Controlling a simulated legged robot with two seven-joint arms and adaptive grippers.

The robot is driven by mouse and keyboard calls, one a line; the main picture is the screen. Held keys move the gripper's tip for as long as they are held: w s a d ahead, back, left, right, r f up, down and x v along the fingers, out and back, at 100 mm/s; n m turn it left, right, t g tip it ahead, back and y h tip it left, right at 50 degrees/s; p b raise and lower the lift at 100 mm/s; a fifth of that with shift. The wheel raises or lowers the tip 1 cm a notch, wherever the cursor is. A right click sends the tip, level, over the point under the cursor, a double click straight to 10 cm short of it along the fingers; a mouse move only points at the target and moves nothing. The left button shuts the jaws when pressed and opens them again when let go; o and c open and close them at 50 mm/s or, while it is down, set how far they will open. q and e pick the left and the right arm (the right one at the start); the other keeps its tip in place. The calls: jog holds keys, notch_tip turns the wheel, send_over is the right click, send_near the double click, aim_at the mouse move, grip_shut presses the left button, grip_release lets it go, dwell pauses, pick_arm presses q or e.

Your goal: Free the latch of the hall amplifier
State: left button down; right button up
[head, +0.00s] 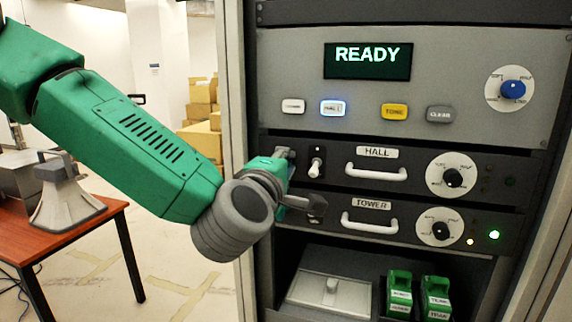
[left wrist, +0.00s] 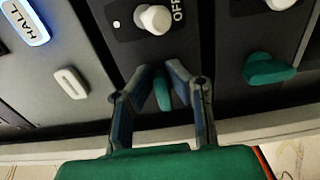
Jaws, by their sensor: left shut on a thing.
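The hall amplifier (head: 408,178) is the dark rack panel labelled HALL, with a white handle (head: 377,174) and a dial (head: 452,176). My left gripper (head: 287,158) is at the panel's left end. In the left wrist view, the left gripper's fingers (left wrist: 162,82) are shut on a small green latch (left wrist: 162,92), mostly hidden between them. The panel's white toggle switch (head: 314,168) leans down; its knob (left wrist: 152,18) shows beside the word OFF in the left wrist view. My right gripper is not in view.
The tower amplifier (head: 400,210) sits directly below, and its green latch (left wrist: 268,68) shows in the left wrist view. Above is a control panel (head: 290,70) with a READY screen (head: 367,60) and a lit HALL button (head: 333,107). A table (head: 105,212) with a loudspeaker stands left.

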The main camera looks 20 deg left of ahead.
pick_arm(q)
jog(key=shift+f, duration=0.25)
jog(key=c, duration=1.6)
grip_release()
jog(key=shift+d, duration=0.1)
jog(key=shift+o, duration=0.2)
jog(key=shift+r, duration=0.1)
jog(key=s, duration=0.7)
jog(key=shift+s, duration=0.15)
